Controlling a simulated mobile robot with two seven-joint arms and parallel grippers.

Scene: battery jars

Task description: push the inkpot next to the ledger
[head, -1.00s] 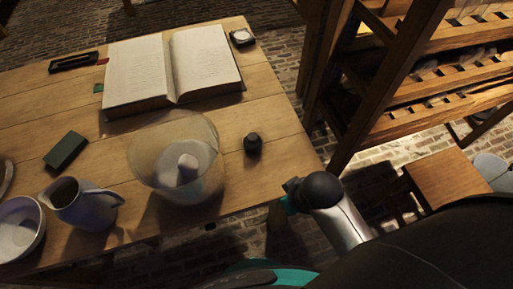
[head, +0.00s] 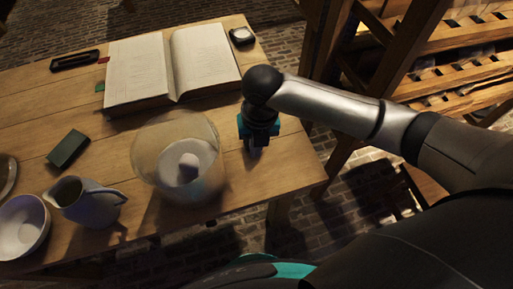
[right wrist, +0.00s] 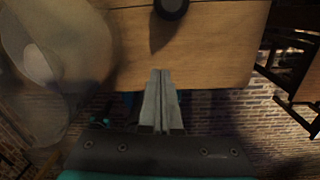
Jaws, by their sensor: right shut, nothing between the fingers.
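The open ledger (head: 205,62) lies at the back of the wooden table in the head view, pages up. The inkpot, a small dark round pot (right wrist: 171,8), shows at the top edge of the right wrist view, partly cut off, on the table. In the head view my right gripper and wrist hide it. My right gripper (head: 254,148) points down over the right part of the table, right of the glass jar. Its fingers (right wrist: 161,72) are together and empty, apart from the inkpot and nearer the table's front edge. My left gripper is not in view.
A large glass jar (head: 150,155) with a pale piece inside stands close left of my right gripper. A pitcher (head: 85,202), a bowl (head: 22,228) and a dark green block (head: 68,149) are farther left. A small round-faced device (head: 241,36) lies right of the ledger.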

